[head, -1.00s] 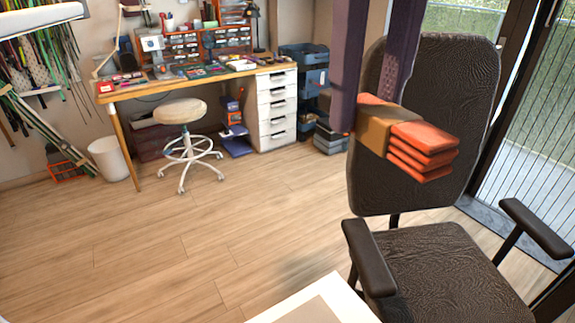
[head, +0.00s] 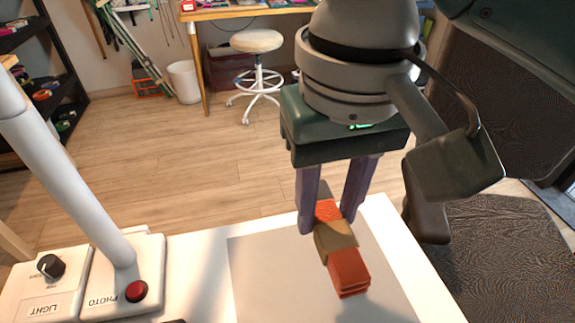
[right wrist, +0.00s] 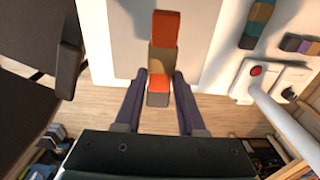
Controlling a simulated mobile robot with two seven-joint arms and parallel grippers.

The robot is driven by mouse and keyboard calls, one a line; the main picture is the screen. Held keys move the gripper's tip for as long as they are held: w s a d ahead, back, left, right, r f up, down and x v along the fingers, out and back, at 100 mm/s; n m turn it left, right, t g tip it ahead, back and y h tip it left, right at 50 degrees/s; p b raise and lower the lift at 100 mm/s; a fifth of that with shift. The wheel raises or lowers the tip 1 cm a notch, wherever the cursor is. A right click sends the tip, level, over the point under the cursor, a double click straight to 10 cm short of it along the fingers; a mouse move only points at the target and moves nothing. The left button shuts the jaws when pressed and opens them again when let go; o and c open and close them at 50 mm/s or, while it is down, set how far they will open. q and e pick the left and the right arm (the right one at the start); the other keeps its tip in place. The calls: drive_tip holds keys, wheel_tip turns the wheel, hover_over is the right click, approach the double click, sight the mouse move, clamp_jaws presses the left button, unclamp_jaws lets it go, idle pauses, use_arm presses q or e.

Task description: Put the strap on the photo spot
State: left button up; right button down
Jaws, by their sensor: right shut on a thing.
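The strap (head: 348,268) is a folded orange bundle with a tan band around its middle. My right gripper (head: 330,215) is shut on its far end, with purple-grey fingers on either side. The strap also shows in the right wrist view (right wrist: 163,58), reaching out from between the fingers. The photo spot appears to be the grey rectangle (head: 262,285) on the white table. The strap is over this grey area; I cannot tell whether it touches it. My left gripper is not in view.
A white box with a red button (head: 136,291), marked PHOTO, and a LIGHT knob (head: 51,266) stand at the left, with a white post (head: 65,170). Other coloured straps (right wrist: 258,22) lie on the table in the wrist view. A dark chair (head: 485,255) stands at the right.

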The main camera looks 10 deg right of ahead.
use_arm(q)
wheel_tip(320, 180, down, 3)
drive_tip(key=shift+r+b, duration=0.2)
drive_tip(key=shift+b, duration=0.8)
use_arm(e)
hover_over(316, 280)
wheel_tip(316, 280, down, 9)
drive_tip(key=shift+s+a+r, duration=0.1)
drive_tip(key=shift+s+r, duration=0.05)
drive_tip(key=shift+r, duration=0.05)
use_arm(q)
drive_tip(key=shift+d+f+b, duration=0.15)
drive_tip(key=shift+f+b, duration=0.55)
use_arm(e)
wheel_tip(316, 280, down, 4)
drive_tip(key=shift+r, duration=0.2)
drive_tip(key=shift+f, duration=0.25)
drive_tip(key=shift+f, duration=0.1)
drive_tip(key=c, duration=0.5)
unclamp_jaws()
